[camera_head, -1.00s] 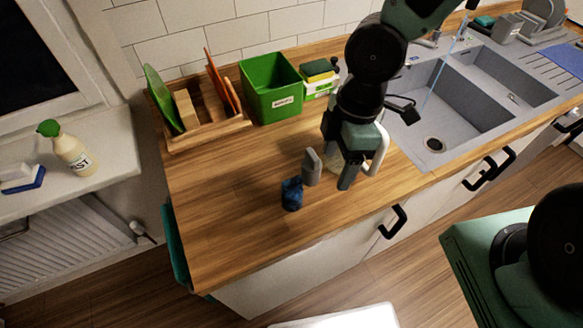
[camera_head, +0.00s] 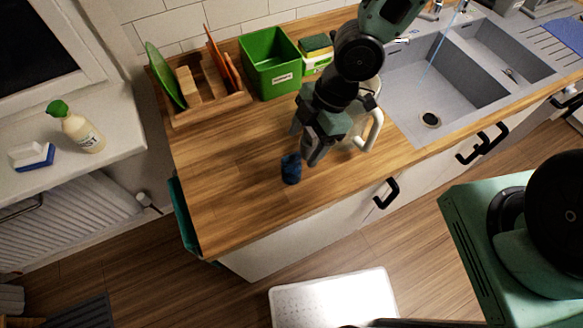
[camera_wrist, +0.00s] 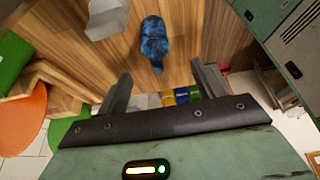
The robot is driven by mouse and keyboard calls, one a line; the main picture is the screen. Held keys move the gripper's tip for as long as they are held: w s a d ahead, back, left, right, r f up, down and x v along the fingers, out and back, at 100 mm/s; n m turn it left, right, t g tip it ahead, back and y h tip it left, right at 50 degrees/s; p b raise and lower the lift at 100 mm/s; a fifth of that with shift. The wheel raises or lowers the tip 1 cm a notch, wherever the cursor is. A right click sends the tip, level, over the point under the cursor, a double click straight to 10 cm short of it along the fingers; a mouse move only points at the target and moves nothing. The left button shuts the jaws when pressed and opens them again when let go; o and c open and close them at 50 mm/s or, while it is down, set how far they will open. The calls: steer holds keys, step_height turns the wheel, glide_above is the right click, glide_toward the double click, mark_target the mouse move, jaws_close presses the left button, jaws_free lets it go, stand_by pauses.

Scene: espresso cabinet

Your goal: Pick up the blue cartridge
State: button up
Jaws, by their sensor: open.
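The blue cartridge (camera_head: 291,169) stands on the wooden counter in the head view, near the front edge. It also shows in the wrist view (camera_wrist: 154,42), beyond the fingertips and roughly between their lines. My gripper (camera_head: 305,143) is just to the right of and above the cartridge in the head view, angled down toward it. In the wrist view the two fingers of my gripper (camera_wrist: 162,82) are wide apart with nothing between them. The cartridge appears apart from both fingers.
A vessel with a pale handle (camera_head: 374,130) stands close behind my gripper, partly hidden. A wooden rack (camera_head: 208,108) with plates and a green bin (camera_head: 270,64) stand at the back. A grey sink (camera_head: 440,85) is at the right. The counter left of the cartridge is clear.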

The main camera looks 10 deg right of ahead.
mark_target(288, 164)
steer(key=shift+x, duration=1.9)
steer(key=x, duration=0.2)
steer(key=p+x, duration=0.1)
steer(key=x, duration=0.1)
steer(key=shift+w+a, duration=0.2)
steer(key=shift+a, duration=0.1)
steer(key=shift+a+f, duration=0.15)
steer(key=shift+f, duration=0.35)
steer(key=c, duration=1.1)
